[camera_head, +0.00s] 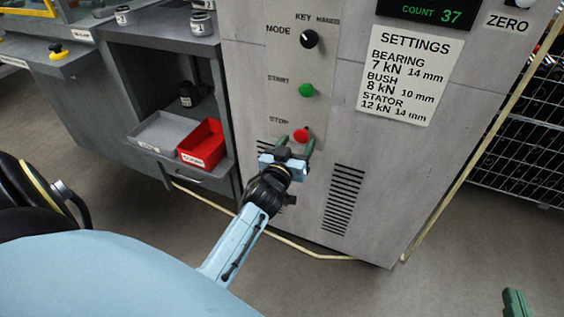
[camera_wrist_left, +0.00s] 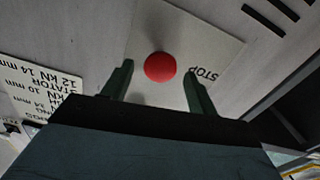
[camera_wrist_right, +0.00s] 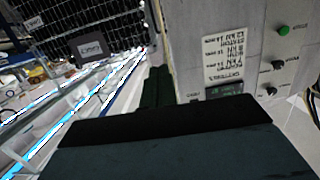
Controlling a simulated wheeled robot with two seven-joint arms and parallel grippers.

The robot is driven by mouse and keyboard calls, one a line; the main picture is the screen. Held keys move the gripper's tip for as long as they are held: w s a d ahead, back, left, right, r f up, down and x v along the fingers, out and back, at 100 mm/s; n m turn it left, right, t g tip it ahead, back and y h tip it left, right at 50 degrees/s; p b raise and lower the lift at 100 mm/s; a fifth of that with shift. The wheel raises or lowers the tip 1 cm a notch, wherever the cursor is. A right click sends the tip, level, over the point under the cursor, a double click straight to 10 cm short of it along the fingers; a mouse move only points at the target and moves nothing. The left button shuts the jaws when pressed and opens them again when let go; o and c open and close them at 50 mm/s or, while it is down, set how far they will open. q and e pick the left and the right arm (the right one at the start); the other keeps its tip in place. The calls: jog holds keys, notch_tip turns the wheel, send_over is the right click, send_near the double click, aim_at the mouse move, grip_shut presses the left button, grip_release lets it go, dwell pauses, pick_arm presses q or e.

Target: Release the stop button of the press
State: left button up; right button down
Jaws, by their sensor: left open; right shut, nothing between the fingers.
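The red stop button (camera_head: 301,135) sits low on the control plate (camera_head: 318,62) on the front of the grey press (camera_head: 355,150). In the left wrist view the button (camera_wrist_left: 160,67) shows between and just beyond my open fingers, beside the word STOP. My left gripper (camera_head: 296,142) is open, one finger to each side of the button in the picture; I cannot tell whether either touches it. My right gripper (camera_head: 515,298) barely shows at the lower right of the head view, away from the button. In the right wrist view its fingers (camera_wrist_right: 157,88) are shut and empty.
Above the stop button are the green start button (camera_head: 306,90) and the black mode knob (camera_head: 309,39). A settings sheet (camera_head: 410,75) is to their right. A red bin (camera_head: 201,144) and a grey tray (camera_head: 164,131) stand on a shelf at left. A wire fence (camera_head: 530,120) stands at right.

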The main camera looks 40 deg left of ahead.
pick_arm(q)
jog(key=p+v, duration=0.3)
jog(key=v, duration=0.8)
pick_arm(e)
jog(key=s+d+f+g+h, duration=0.2)
jog(key=s+d+f+g, duration=0.2)
jog(key=s+f+g, duration=0.4)
jog(key=shift+s+d+f+m+g+h, duration=0.3)
jog(key=shift+s+d+f+g+h, duration=0.15)
jog(key=shift+f, duration=0.75)
pick_arm(q)
jog(key=shift+s+d, duration=0.1)
jog(key=shift+s, duration=0.05)
